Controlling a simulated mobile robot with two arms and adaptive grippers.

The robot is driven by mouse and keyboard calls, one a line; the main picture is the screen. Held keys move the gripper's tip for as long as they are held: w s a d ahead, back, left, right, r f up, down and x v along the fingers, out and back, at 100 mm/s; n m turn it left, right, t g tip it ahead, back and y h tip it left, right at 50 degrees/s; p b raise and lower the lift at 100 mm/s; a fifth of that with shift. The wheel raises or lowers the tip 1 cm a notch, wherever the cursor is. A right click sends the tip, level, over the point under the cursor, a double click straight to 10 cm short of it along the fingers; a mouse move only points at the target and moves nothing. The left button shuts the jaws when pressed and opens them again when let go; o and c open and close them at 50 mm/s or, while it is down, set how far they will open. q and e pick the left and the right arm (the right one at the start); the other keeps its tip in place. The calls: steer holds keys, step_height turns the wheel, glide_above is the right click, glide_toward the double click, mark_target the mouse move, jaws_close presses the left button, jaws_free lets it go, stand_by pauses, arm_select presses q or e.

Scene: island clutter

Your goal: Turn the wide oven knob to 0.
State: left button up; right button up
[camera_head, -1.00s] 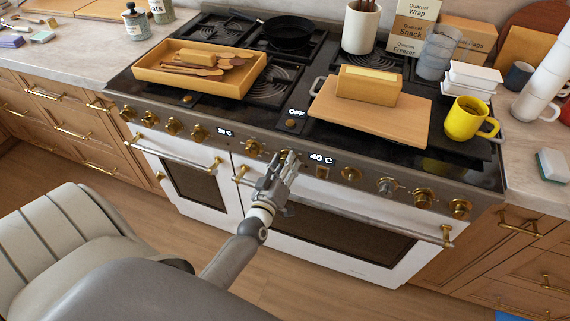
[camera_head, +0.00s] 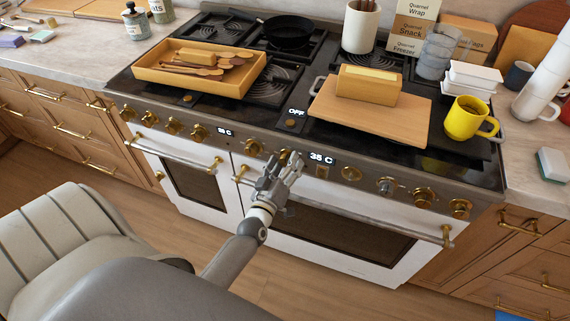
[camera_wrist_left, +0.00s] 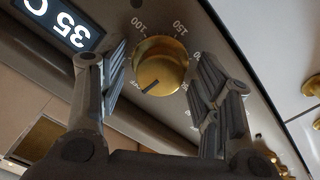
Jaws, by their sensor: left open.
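The brass oven knob (camera_wrist_left: 160,65) sits on the front panel between the fingers of my left gripper in the left wrist view. Its dark pointer mark is at the lower left of its face, and printed numbers such as 100 and 150 ring it. The lit display beside it reads 35 C (camera_head: 321,158); it also shows in the left wrist view (camera_wrist_left: 67,27). My left gripper (camera_head: 285,161) is open, with one finger on each side of the knob. In the head view the fingers partly hide this knob. My right gripper is not in view.
The wide oven's door handle (camera_head: 375,225) runs below the panel. More brass knobs (camera_head: 351,174) line the panel on both sides. On the stovetop are a cutting board (camera_head: 400,125), a yellow mug (camera_head: 466,120) and a wooden tray (camera_head: 160,85).

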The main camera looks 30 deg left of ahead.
arm_select(q)
steer(key=v, duration=1.2)
steer(key=shift+f, duration=0.1)
steer(key=s+d+f+m+g+h, duration=0.2)
steer(key=s+d+f, duration=0.1)
steer(key=f, duration=0.6)
steer(key=s+d+f+m+g+h, duration=0.1)
steer(key=s+d+f+m+g, duration=0.15)
steer(key=f, duration=0.65)
steer(key=s+d+f+m+g+h, duration=0.2)
steer(key=s+f+g, duration=0.1)
steer(key=f, duration=0.6)
steer(key=s+f+m+g, duration=0.2)
steer(key=s+f+g, duration=0.2)
steer(key=s+f, duration=0.4)
steer(key=s+a+f+m+g, duration=0.1)
steer(key=s+f+m+g, duration=0.2)
steer(key=s, duration=1.3)
step_height(320, 180, down, 5)
steer(key=shift+a+r+g+y, duration=0.1)
steer(key=shift+a+g+y, duration=0.2)
steer(key=shift+g, duration=0.65)
